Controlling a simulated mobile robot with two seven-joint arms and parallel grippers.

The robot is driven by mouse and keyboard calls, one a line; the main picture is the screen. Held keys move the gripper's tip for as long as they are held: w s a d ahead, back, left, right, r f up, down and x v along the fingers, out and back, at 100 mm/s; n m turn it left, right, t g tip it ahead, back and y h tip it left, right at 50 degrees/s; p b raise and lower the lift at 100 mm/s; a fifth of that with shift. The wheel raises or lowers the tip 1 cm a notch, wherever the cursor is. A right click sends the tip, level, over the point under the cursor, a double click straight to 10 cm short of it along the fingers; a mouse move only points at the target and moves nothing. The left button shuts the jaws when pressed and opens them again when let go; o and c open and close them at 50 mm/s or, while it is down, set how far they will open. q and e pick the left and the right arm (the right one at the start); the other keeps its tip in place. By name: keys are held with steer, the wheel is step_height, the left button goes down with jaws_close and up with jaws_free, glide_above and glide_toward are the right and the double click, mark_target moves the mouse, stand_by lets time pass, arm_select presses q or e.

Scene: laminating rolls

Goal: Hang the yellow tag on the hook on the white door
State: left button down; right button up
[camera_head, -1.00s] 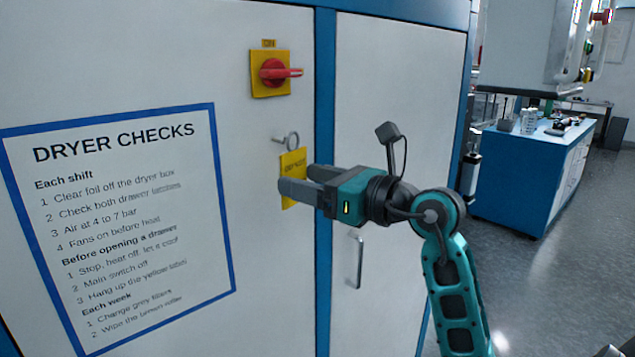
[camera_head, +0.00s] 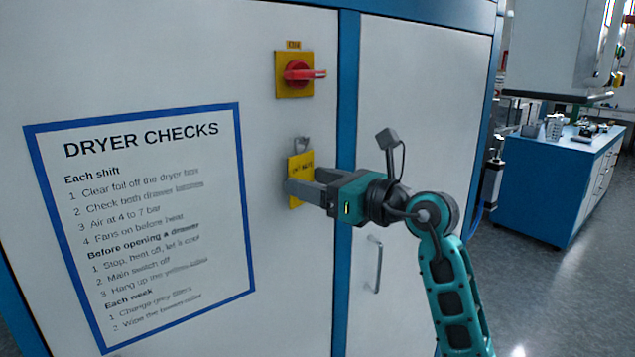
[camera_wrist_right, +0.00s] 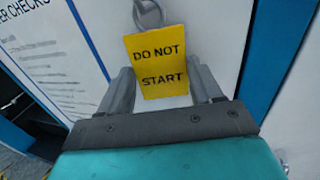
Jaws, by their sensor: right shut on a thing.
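The yellow tag (camera_head: 301,166), reading "DO NOT START" in the right wrist view (camera_wrist_right: 158,62), is upright in front of the white door (camera_head: 230,65). My right gripper (camera_head: 305,185) is shut on the tag, with one finger at each side edge in the right wrist view (camera_wrist_right: 163,90). A grey metal ring (camera_wrist_right: 148,14) is at the tag's top. In the head view the ring overlaps the small grey hook (camera_head: 299,143) on the door. I cannot tell whether the ring is around the hook or only in front of it. My left gripper is out of view.
A red switch on a yellow plate (camera_head: 296,73) sits above the hook. A blue-framed checks sign (camera_head: 245,215) is on the door at left. A blue post (camera_head: 346,90) and a door handle (camera_head: 378,265) are at right. A blue bench (camera_head: 565,190) stands farther right.

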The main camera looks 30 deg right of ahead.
stand_by(0.4)
steer(key=o, duration=1.1)
steer(key=b+v, duration=0.2)
steer(key=v, duration=1.1)
